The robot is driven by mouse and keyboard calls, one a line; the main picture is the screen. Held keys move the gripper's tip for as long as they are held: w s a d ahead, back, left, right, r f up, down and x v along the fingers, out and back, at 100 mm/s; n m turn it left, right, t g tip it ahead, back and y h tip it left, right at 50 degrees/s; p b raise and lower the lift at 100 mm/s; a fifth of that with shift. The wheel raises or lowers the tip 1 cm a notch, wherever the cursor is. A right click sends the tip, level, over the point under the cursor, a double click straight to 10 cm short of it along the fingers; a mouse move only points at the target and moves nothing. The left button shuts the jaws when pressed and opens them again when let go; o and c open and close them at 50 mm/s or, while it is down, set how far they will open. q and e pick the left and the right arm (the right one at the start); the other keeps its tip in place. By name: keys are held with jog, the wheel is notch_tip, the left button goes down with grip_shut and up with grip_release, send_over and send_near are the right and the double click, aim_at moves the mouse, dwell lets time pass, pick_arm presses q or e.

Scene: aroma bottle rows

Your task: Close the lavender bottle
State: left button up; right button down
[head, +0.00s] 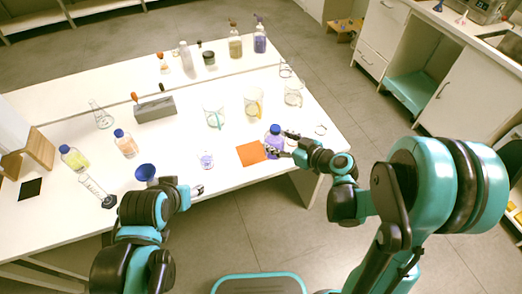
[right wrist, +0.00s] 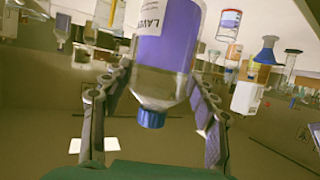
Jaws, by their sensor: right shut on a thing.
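The lavender bottle (head: 273,141) stands near the right front edge of the table, beside an orange mat. My right gripper (head: 283,146) is shut on the bottle from the right. In the right wrist view the bottle (right wrist: 168,35) appears upside down between my two fingers, with its blue cap (right wrist: 150,119) and part of a "LAV" label showing. Whether the cap is tight cannot be told. My left gripper (head: 197,190) is over the front edge of the table, small and apart from the bottles; its opening is unclear.
The orange mat (head: 250,153) lies left of the bottle. A small flask with purple liquid (head: 206,160) and a blue funnel (head: 145,172) stand farther left. Glass beakers (head: 254,103) stand behind. Blue-capped yellow (head: 75,158) and orange (head: 125,144) bottles are at left.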

jog(key=shift+a+r, duration=0.1)
jog(key=shift+a, duration=0.05)
jog(key=f+b+x, duration=0.2)
jog(key=b+x, duration=0.2)
jog(key=x, duration=0.9)
jog(key=shift+s, duration=0.15)
jog(key=shift+f, duration=0.15)
notch_tip(320, 180, down, 4)
jog(key=b, duration=0.2)
jog(key=shift+f+b, duration=0.15)
jog(key=shift+b, duration=0.25)
